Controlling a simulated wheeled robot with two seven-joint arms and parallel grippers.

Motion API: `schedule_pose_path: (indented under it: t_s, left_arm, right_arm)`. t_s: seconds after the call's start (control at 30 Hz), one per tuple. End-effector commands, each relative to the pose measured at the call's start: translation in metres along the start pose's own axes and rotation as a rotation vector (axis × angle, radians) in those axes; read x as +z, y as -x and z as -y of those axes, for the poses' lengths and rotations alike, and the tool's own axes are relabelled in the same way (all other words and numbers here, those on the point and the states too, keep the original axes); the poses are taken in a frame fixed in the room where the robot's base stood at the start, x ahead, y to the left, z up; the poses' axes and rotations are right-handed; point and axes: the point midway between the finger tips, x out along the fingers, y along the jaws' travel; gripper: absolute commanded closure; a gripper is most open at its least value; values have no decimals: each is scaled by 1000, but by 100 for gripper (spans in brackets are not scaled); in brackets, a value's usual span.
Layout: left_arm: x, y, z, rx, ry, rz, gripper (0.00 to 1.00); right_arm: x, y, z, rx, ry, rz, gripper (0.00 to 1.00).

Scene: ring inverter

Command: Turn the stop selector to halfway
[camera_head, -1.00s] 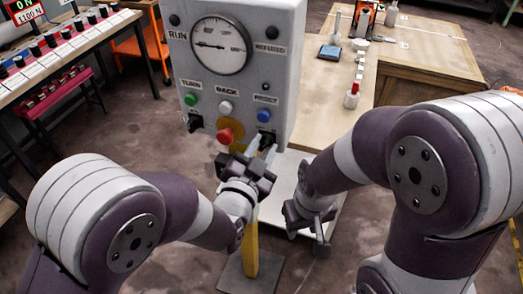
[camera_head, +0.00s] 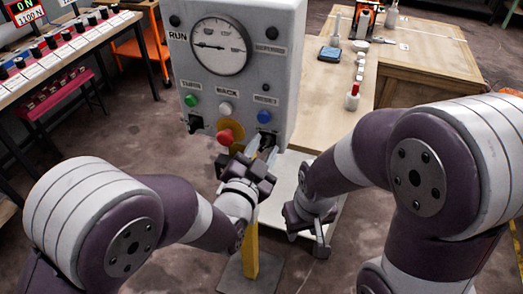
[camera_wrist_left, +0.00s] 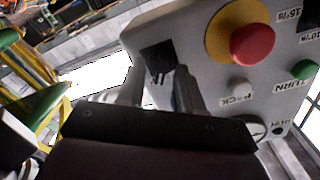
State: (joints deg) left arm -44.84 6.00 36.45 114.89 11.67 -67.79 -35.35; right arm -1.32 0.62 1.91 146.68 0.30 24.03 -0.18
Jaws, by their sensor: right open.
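The grey control panel (camera_head: 232,75) stands ahead with a dial, buttons and black selectors. The black square fitting at its lower right, under the blue button, appears to be the stop selector; it shows in the left wrist view (camera_wrist_left: 158,55), and its setting cannot be read. My left gripper (camera_head: 258,152) is just below and in front of it, partly covering it. In the left wrist view its fingers (camera_wrist_left: 160,88) are apart, pointing at the black fitting; contact cannot be told. My right gripper (camera_head: 318,228) is open and empty, low beside the panel's stand.
A red button (camera_head: 225,136) on a yellow plate sticks out close to my left gripper. Green (camera_head: 190,100), white (camera_head: 225,108) and blue (camera_head: 264,116) buttons sit above. A wooden table (camera_head: 425,55) stands behind right, a bench (camera_head: 60,75) at left. Floor between is clear.

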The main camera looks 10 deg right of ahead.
Motion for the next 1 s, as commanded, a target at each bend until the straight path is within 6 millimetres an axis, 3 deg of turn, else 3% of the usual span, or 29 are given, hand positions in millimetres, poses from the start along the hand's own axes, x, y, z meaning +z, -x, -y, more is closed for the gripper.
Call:
schedule_pose_path:
  t_s: [0.17,0.6,0.73,1.0]
  left_arm:
    - [0,12,-1,0,0,-1,64]
    - [0,114,-1,2,0,-2,64]
    - [0,126,0,1,0,-1,64]
    - [0,127,0,0,0,0,64]
  right_arm:
    - [0,-3,0,0,0,0,57]
    - [2,-13,0,0,0,0,57]
    - [2,-13,0,0,0,0,57]
    - [2,-13,0,0,0,0,57]
